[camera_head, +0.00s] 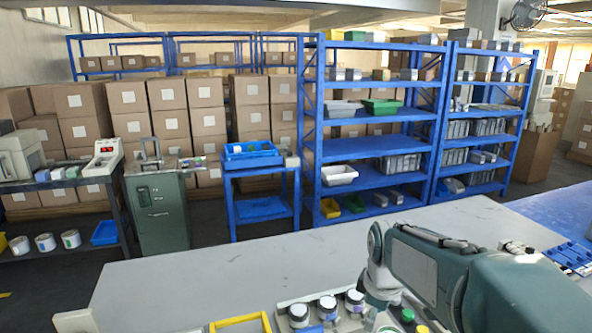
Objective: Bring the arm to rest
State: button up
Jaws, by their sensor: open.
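My arm (415,262) shows at the lower right, its teal links coming in from the right edge over the grey worktable (230,272). A pale metal joint at its far end bends down towards the front edge of the picture. I cannot make out any gripper fingers. Nothing is seen held at the visible part of the arm.
Green and yellow buttons (407,315) lie close to the arm. The worktable's left and middle are clear. Blue shelving (310,150) stands behind; a blue rack (572,256) lies right.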

jog(key=s+r+m+t, duration=0.3)
jog(key=s+m, duration=0.8)
jog(key=s, duration=0.7)
jog(key=shift+s+r+t, duration=0.2)
jog(key=shift+s+t, duration=0.1)
jog(key=shift+s, duration=0.05)
